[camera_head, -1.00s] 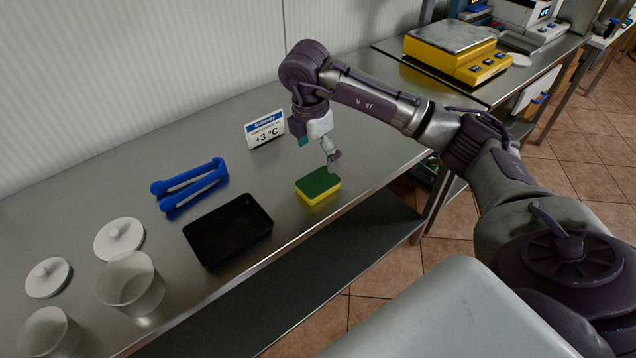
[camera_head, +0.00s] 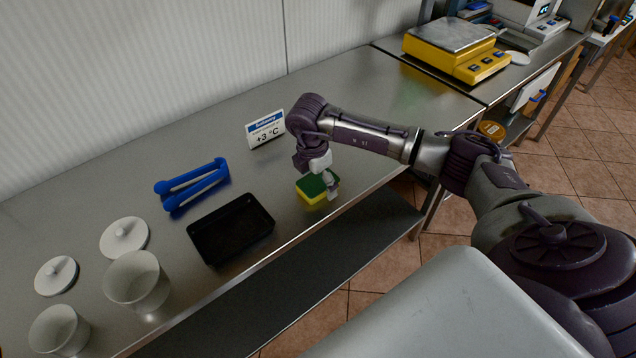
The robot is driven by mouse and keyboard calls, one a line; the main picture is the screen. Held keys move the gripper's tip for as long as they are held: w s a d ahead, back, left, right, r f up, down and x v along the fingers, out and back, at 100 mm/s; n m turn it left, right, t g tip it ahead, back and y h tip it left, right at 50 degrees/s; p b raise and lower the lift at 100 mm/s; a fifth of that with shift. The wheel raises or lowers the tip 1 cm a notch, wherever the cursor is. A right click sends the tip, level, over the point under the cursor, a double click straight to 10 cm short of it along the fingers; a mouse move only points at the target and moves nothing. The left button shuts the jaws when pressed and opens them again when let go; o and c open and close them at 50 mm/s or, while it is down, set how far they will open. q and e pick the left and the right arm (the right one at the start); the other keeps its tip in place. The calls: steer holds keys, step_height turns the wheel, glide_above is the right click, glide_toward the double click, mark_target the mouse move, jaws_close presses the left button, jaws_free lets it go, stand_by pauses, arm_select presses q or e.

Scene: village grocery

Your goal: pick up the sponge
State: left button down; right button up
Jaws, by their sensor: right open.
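A sponge (camera_head: 309,191) with a green top and yellow body lies on the steel table near its front edge, right of the black tray. My right gripper (camera_head: 329,189) is low over the sponge, pointing down, with one finger showing at the sponge's right side. It is open. The other finger and any contact with the sponge are hidden behind the hand and wrist. My left gripper is not in view.
A black tray (camera_head: 268,225) and blue tongs (camera_head: 190,186) lie left of the sponge. A small sign (camera_head: 265,130) stands behind. White lids (camera_head: 124,237) and cups (camera_head: 137,281) are at the left. A yellow scale (camera_head: 455,57) stands at the back right. The table right of the sponge is clear.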

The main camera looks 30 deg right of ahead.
mark_target(319, 179)
steer(key=c, duration=0.8)
steer(key=shift+r, duration=0.55)
step_height(319, 179, up, 3)
steer(key=shift+f+b, duration=0.2)
steer(key=shift+b, duration=0.45)
steer(key=s+r+b, duration=0.2)
steer(key=s+r, duration=0.5)
steer(key=s, duration=0.4)
steer(key=shift+s+r, duration=0.2)
steer(key=shift+s, duration=0.2)
steer(key=shift+o, duration=0.3)
